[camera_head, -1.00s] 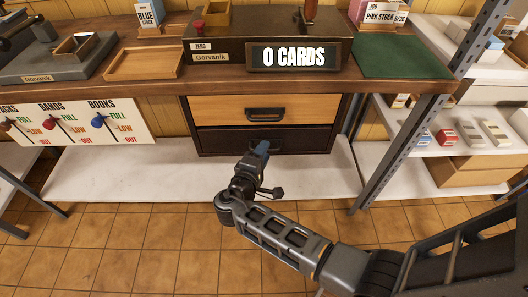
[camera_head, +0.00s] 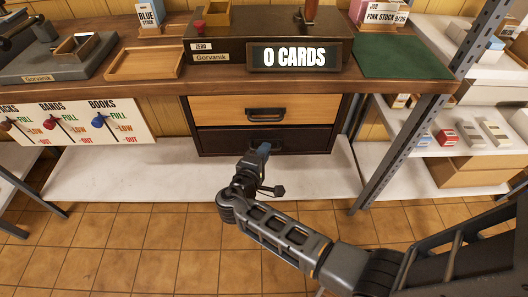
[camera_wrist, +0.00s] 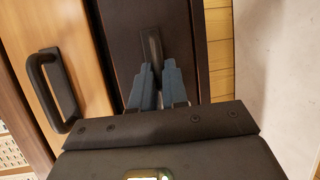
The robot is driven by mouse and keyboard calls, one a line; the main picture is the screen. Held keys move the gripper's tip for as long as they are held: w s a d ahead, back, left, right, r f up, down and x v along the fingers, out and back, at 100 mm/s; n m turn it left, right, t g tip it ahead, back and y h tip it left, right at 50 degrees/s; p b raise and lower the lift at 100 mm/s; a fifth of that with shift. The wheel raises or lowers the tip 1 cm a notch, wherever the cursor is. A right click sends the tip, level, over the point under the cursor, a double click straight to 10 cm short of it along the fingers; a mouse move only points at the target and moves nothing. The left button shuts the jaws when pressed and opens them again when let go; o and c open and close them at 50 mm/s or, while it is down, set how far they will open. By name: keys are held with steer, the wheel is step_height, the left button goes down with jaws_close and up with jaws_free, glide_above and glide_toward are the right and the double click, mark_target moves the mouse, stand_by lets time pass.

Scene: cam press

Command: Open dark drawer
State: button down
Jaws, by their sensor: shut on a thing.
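The dark drawer (camera_head: 222,140) is the lower of two drawers under the bench. It looks closed or nearly so. In the wrist view the dark drawer front (camera_wrist: 122,30) stands straight ahead. Its dark handle (camera_wrist: 152,46) lies between the blue fingertips. My gripper (camera_wrist: 154,72) is shut on this handle. In the head view my gripper (camera_head: 263,149) reaches the drawer front from below and hides part of the handle.
The light wood drawer (camera_head: 215,108) with its black handle (camera_head: 265,115) sits just above. A white lower shelf (camera_head: 110,178) runs beneath. A grey metal post (camera_head: 400,135) stands to the right. The tiled floor in front is clear.

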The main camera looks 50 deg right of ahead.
steer(key=s+a+p, duration=0.2)
steer(key=s+a, duration=0.6)
steer(key=a, duration=0.3)
steer(key=shift+s+a, duration=0.15)
steer(key=shift+s, duration=0.2)
steer(key=c, duration=1.2)
jaws_free()
steer(key=shift+o, duration=0.2)
steer(key=v, duration=0.7)
steer(key=shift+a, duration=0.4)
steer(key=shift+s, duration=0.15)
